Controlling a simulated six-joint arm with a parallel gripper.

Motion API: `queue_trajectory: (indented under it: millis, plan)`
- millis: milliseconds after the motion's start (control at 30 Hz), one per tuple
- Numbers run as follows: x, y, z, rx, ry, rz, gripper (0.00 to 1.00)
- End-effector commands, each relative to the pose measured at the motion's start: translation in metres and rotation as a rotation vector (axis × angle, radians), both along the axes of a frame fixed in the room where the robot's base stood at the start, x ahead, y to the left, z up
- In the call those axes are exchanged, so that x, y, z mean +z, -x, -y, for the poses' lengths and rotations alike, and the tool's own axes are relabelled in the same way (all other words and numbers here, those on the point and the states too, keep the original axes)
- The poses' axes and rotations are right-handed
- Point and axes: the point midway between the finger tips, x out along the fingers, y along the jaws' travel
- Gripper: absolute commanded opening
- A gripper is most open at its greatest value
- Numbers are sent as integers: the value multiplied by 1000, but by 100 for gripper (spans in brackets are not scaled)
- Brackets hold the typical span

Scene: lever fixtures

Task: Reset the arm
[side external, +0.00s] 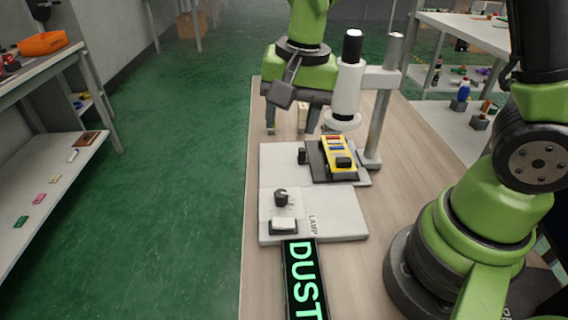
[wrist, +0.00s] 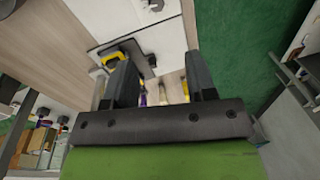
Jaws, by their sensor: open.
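My gripper (side external: 292,128) is at the far side of the bench, behind the white fixture panels. Its two fingers point down and stand apart. A small pale object (side external: 302,116) shows between or behind them; I cannot tell which. In the wrist view the fingers of my gripper (wrist: 160,66) are spread and nothing is clamped. Small purple and yellow items show beyond the gap there. The gripper is apart from the yellow piece (side external: 338,152) on its black stage.
A white microscope-like head (side external: 345,95) hangs from a grey post (side external: 380,100) close right of my gripper. The front panel (side external: 335,215) carries a black knob (side external: 281,198) and a white rocker (side external: 284,225). A sign (side external: 303,280) reads DUST. Bench's left strip is bare.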

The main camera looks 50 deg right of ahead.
Motion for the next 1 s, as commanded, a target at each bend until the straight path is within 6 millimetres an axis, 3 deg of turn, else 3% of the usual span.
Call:
queue_trajectory:
  millis: [33,200,400,700,1000]
  plan:
    - [20,8,3,33,-8,50,51]
    - [69,41,11,172,-14,195,51]
    - [105,88,16,337,11,369,51]
    - [119,133,16,500,73,535,51]
    - [119,137,16,520,82,549,51]
